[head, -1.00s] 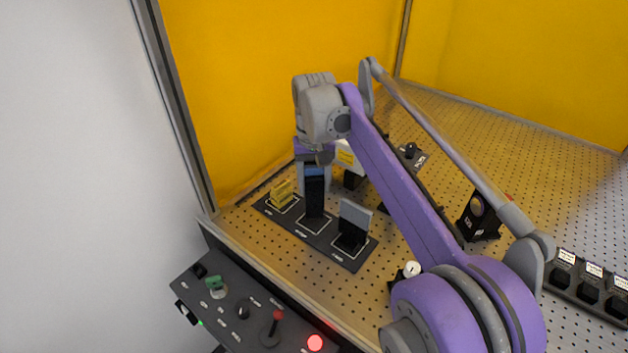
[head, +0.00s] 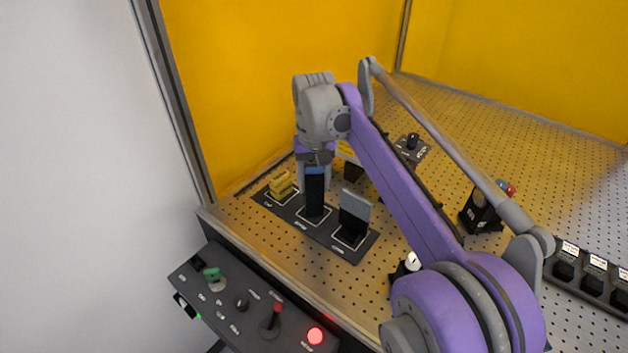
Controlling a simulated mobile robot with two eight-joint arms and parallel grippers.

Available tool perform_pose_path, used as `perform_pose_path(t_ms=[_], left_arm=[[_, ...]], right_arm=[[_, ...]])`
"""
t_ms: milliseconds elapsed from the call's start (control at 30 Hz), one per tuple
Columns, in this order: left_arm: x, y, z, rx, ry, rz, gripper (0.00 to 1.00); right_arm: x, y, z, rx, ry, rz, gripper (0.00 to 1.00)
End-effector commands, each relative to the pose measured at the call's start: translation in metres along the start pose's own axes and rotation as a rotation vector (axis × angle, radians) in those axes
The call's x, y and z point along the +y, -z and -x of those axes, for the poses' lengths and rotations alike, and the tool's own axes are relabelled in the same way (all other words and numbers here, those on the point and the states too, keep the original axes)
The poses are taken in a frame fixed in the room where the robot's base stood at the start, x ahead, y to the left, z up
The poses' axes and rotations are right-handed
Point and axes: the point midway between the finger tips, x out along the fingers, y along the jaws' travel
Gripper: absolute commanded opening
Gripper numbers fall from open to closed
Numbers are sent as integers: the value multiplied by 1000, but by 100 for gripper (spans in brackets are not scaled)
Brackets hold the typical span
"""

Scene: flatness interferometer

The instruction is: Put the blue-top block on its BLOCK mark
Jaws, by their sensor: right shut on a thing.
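The blue-top block (head: 314,195) is a tall black upright block with a blue band at its top. It stands at or just over the middle outlined mark (head: 327,214) of the dark mat (head: 341,248); I cannot tell whether its base touches. The mat's lettering is too small to read. My right gripper (head: 314,172) comes down from above and is shut on the block's top. My wrist partly hides the fingers. My left gripper is not in view.
A yellow piece (head: 281,184) stands on the mat's left mark, and a black block with a grey plate (head: 354,212) on its right mark, both close to the held block. A control console (head: 250,310) is in front. The yellow wall (head: 270,80) rises behind.

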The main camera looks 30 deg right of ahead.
Motion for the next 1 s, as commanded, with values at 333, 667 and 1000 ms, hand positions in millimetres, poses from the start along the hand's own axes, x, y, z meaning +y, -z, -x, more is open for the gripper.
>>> perform_pose_path(t_ms=[333,667,1000], left_arm=[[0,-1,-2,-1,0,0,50],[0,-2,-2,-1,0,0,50],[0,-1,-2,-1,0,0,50]], right_arm=[[0,0,-4,0,0,0,0],[0,0,-6,0,0,0,82],[0,0,-6,0,0,0,90]])
